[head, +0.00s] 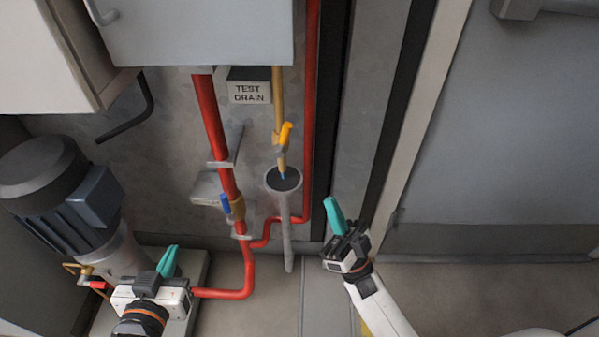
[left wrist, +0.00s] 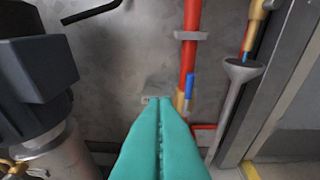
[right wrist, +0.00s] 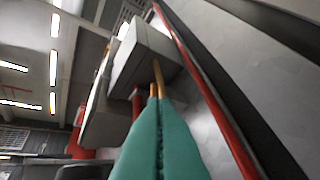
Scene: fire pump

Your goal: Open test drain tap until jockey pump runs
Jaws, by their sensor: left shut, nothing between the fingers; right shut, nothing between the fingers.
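The test drain tap (head: 281,143) has a yellow lever, which stands up and tilts slightly right, on a brass pipe under the "TEST DRAIN" sign (head: 249,93). Its spout points into a grey funnel (head: 283,180), also in the left wrist view (left wrist: 243,70). A small blue spot shows at the spout; I cannot tell whether it is flowing water. A dark motor pump (head: 60,190) stands at left; whether it runs cannot be seen. My left gripper (head: 168,262) is shut and empty, low in front of the pump. My right gripper (head: 334,215) is shut and empty, right of and below the funnel.
A red pipe (head: 210,125) with a blue-handled valve (head: 225,204) runs left of the tap. A thinner red pipe (head: 310,100) runs to its right. A grey cabinet (head: 200,30) hangs above. A grey door panel (head: 500,130) is at right. Space before the funnel is clear.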

